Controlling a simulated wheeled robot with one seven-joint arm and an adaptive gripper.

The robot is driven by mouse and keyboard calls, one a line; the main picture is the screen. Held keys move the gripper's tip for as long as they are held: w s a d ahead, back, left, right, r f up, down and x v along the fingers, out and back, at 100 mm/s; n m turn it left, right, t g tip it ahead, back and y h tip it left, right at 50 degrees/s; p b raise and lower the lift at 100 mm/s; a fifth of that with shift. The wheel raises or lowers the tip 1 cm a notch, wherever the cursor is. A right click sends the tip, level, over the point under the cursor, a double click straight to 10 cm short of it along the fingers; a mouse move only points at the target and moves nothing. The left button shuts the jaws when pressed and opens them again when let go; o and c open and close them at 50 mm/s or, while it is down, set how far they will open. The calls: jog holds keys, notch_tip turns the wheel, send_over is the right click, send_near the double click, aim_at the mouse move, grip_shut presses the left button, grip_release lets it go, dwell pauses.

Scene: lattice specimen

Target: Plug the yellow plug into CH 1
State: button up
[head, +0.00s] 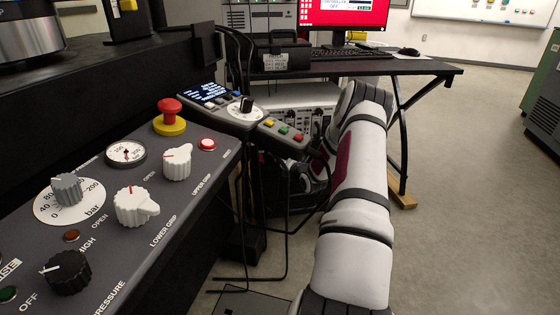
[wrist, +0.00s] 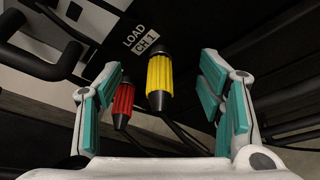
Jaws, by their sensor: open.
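In the wrist view the yellow plug (wrist: 160,74) is a ribbed yellow grip with black ends and a dark cable running down to the lower right. Its upper end is close below the white LOAD CH 1 label (wrist: 143,42) on a dark panel. I cannot tell whether it is seated in a socket. My gripper (wrist: 158,70) is open, with teal pads on both sides of the yellow plug, apart from it. A similar red plug (wrist: 123,100) is to the left, near the left finger. In the head view I cannot make out the plugs or the gripper.
A black handle (wrist: 40,50) is at the left in the wrist view. In the head view a control console (head: 130,190) with knobs fills the left, and a desk (head: 400,67) with a monitor stands behind my arm.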

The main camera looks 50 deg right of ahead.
jog(key=p+v, duration=0.2)
jog(key=v, duration=0.3)
jog(key=shift+p, duration=0.4)
dwell(0.3)
jog(key=v, duration=1.2)
